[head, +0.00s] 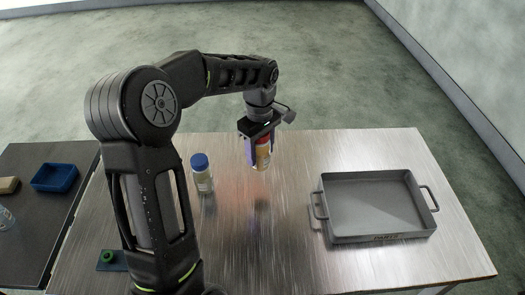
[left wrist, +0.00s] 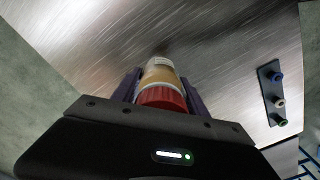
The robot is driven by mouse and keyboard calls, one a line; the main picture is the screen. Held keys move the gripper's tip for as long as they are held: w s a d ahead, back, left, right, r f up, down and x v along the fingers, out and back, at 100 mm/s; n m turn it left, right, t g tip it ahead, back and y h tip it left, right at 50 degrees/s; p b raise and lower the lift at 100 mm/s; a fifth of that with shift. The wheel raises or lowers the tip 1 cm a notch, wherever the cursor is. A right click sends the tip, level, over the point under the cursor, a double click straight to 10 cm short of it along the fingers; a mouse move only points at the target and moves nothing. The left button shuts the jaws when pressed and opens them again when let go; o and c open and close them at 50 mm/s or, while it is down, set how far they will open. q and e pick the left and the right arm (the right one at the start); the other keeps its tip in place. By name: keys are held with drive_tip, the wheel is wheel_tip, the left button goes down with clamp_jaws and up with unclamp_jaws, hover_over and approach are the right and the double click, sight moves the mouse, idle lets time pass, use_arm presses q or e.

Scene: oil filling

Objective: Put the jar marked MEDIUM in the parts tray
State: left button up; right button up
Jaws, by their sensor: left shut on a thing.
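My left gripper (head: 259,150) is shut on a jar (head: 263,153) with a red lid and a yellowish body, held above the metal table. In the left wrist view the jar (left wrist: 160,84) sits between the two fingers of my left gripper (left wrist: 156,88), its red lid toward the camera. I cannot read its label. A grey parts tray (head: 327,186) with two side handles stands empty on the right of the table, apart from the gripper. A second jar (head: 202,178) with a blue lid and pale body stands upright left of the held jar. My right gripper is not in view.
The metal table (head: 270,240) is clear between the held jar and the tray. A dark side table (head: 30,235) at left carries a blue bin (head: 55,178). A small plate with a green knob (head: 112,257) lies at front left; the wrist view shows several coloured knobs (left wrist: 279,101).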

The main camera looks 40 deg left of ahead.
use_arm(q)
drive_tip(key=w+d+f+m, duration=0.1)
drive_tip(key=w+d+m, duration=0.1)
drive_tip(key=d+m, duration=0.6)
drive_tip(key=w+d+f+m, duration=0.1)
drive_tip(key=w+d+m, duration=0.1)
drive_tip(key=d+m, duration=0.6)
drive_tip(key=shift+d, duration=0.55)
